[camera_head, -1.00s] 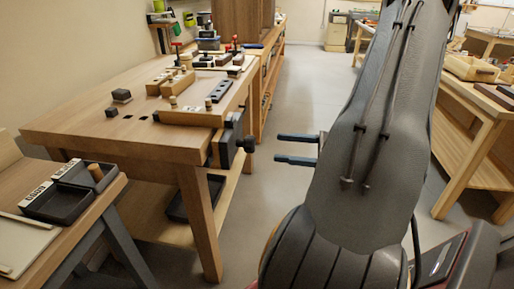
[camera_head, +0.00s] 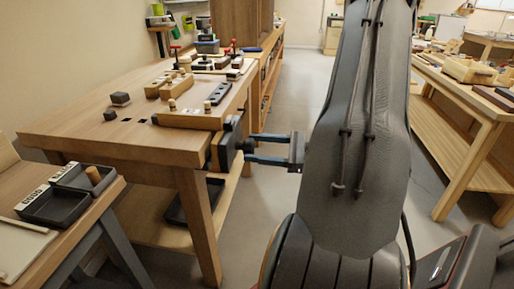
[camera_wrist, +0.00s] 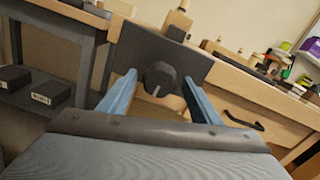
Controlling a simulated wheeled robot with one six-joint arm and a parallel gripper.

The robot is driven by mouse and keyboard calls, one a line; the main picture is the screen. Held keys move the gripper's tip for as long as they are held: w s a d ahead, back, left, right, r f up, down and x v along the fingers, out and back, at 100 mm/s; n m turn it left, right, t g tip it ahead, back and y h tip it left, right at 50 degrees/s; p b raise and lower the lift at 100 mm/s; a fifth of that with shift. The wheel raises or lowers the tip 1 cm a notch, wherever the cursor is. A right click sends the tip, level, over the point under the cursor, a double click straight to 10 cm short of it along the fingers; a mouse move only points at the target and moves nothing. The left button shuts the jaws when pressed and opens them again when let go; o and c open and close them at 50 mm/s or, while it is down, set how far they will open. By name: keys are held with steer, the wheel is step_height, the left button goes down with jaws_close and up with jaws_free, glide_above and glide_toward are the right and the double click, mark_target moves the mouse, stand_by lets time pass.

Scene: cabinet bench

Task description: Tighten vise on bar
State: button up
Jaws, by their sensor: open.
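The vise (camera_head: 229,143) is a dark block on the right end of the wooden workbench (camera_head: 90,137). Its dark round knob (camera_wrist: 161,79) faces my gripper in the wrist view, with a light mark on its face. My gripper (camera_head: 248,151) is open, with blue fingers pointing left at the vise. In the wrist view the two fingers (camera_wrist: 158,92) stand either side of the knob, with room between. I cannot tell whether they touch it. A light wooden bar (camera_head: 190,118) lies along the bench edge above the vise; I cannot tell whether the jaws grip it.
Dark blocks (camera_head: 120,98) and several wooden pieces stand on the bench top. A side table with dark trays (camera_head: 54,205) is at the lower left. Another bench (camera_head: 455,150) is at the right. Clear floor (camera_head: 290,95) lies between the benches.

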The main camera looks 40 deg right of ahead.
steer(key=c, duration=0.9)
steer(key=shift+m+p, duration=1.5)
steer(key=shift+p, duration=0.2)
steer(key=shift+m+p, duration=1.15)
steer(key=shift+m, duration=0.25)
steer(key=o, duration=0.9)
